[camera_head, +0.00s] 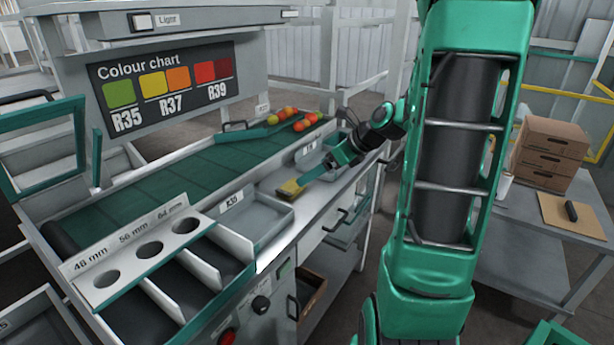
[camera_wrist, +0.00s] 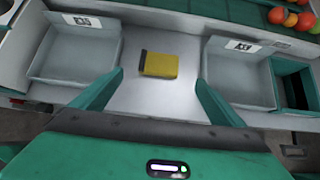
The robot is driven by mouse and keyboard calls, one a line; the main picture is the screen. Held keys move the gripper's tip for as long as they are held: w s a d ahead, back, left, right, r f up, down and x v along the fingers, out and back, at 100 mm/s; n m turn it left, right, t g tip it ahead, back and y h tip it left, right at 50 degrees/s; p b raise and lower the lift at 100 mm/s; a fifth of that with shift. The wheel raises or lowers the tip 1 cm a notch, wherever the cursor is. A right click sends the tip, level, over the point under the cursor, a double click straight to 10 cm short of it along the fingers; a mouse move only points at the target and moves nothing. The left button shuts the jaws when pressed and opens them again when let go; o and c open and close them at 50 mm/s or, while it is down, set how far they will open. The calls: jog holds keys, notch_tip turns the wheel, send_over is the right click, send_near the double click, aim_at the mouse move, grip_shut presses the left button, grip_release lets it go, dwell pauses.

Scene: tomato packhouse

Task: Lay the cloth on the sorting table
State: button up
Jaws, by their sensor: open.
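The cloth is a small yellow folded piece with a dark strip along one edge. In the wrist view the cloth (camera_wrist: 160,64) lies on the bare grey surface of the sorting table (camera_wrist: 140,100), between two grey trays. It also shows in the head view (camera_head: 291,188) on the sorting table (camera_head: 275,240). My gripper (camera_wrist: 158,98) is open, its two green fingers apart and empty, with the cloth ahead of the gap between them. In the head view my gripper (camera_head: 308,178) is just above the table, close beside the cloth.
A tray marked R35 (camera_head: 262,222) stands left of the cloth and another tray (camera_head: 313,160) beyond it. Tomatoes (camera_head: 296,119) lie at the belt's far end. The size gauge (camera_head: 150,250) stands at the front left. Brown boxes (camera_head: 550,150) stand on a side table at right.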

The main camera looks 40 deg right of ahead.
jog(key=s+a+n+g+h, duration=0.1)
jog(key=s+a+n+g, duration=0.3)
jog(key=s+n, duration=0.8)
jog(key=s+a+n+g+h, duration=0.1)
jog(key=s+a+n+g, duration=0.3)
jog(key=s+n, duration=0.9)
jog(key=shift+s+n+g+h, duration=0.3)
jog(key=shift+s+h, duration=0.1)
jog(key=shift+s, duration=1.25)
jog(key=shift+a, duration=0.1)
jog(key=shift+c, duration=0.3)
